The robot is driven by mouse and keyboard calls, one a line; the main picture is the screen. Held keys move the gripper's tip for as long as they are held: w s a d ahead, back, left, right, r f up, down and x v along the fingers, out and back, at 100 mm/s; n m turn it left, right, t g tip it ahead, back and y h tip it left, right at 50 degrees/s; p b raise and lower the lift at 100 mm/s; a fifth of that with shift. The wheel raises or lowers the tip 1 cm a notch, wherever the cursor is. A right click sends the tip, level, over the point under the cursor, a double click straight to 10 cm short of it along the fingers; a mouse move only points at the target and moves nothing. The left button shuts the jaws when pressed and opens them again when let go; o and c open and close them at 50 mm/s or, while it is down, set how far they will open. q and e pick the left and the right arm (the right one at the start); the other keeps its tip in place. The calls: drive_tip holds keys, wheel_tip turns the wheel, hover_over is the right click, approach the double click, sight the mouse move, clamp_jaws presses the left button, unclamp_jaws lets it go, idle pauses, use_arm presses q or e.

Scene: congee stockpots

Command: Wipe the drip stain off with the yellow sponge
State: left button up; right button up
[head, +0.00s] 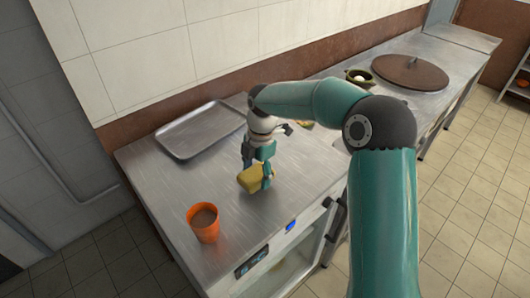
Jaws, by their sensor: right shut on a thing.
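The yellow sponge (251,181) is in my right gripper (258,176), which is shut on it at or just above the steel counter (182,223). The sponge looks tilted, and one finger covers part of its right side. I cannot tell whether it touches the counter. No drip stain can be made out on the visible counter; the sponge, gripper or arm may hide it. My left gripper is not in the picture.
An orange cup (203,222) with brownish contents stands near the counter's front edge, left of the sponge. An empty metal tray (201,130) lies behind. A dark green bowl (358,77) and a round brown lid (410,72) are at the far right.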

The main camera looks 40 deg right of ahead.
drive_tip(key=shift+r+p, duration=0.3)
drive_tip(key=shift+r, duration=0.15)
wheel_tip(320, 180, up, 2)
drive_tip(key=shift+s+r+p, duration=0.1)
drive_tip(key=shift+r+p, duration=0.15)
drive_tip(key=shift+p, duration=0.65)
drive_tip(key=shift+r+p, duration=0.95)
drive_tip(key=shift+r, duration=0.2)
drive_tip(key=shift+a, duration=0.1)
